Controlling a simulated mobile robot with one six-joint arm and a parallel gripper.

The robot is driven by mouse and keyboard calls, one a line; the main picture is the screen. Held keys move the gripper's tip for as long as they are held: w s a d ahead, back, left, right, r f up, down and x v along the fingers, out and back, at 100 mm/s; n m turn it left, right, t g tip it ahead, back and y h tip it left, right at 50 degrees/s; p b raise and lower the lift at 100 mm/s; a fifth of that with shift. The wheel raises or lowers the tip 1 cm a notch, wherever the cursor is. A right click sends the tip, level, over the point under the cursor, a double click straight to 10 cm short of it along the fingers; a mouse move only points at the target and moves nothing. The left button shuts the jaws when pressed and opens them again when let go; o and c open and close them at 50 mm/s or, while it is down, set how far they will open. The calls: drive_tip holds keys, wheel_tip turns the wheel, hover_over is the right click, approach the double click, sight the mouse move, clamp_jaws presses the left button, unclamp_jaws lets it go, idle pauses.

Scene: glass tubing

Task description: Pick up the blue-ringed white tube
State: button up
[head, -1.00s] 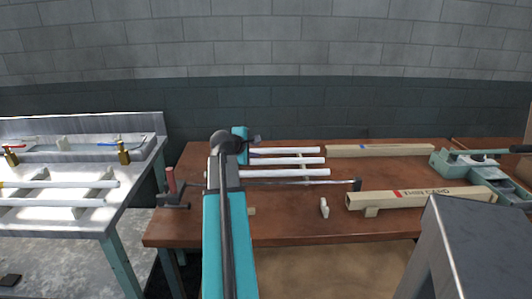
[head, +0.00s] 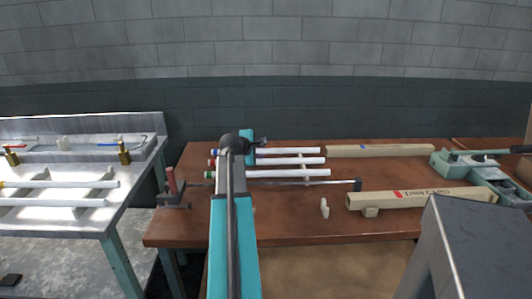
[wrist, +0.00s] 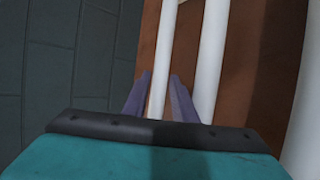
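Three white tubes lie side by side on the brown table in the head view. The farthest one (head: 292,150) has a blue mark at its left end, so I take it as the blue-ringed tube; the middle tube (head: 290,161) has a red mark. My gripper (head: 262,143) is over the far tube, its fingertips mostly hidden by my arm. In the wrist view my two purple fingers (wrist: 158,98) are apart, with a white tube (wrist: 162,60) showing between them. I cannot tell how far above it they are. No blue ring shows in the wrist view.
The neighbouring tube (wrist: 211,55) runs close to the right finger. A metal rod (head: 300,183) lies nearer me. Cardboard boxes (head: 380,151) (head: 425,198) and a teal tool (head: 470,165) are to the right. A wall stands behind the table.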

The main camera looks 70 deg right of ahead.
idle(0.5)
clamp_jaws()
drive_tip(key=shift+r, duration=0.1)
wheel_tip(320, 180, up, 10)
idle(0.7)
idle(0.4)
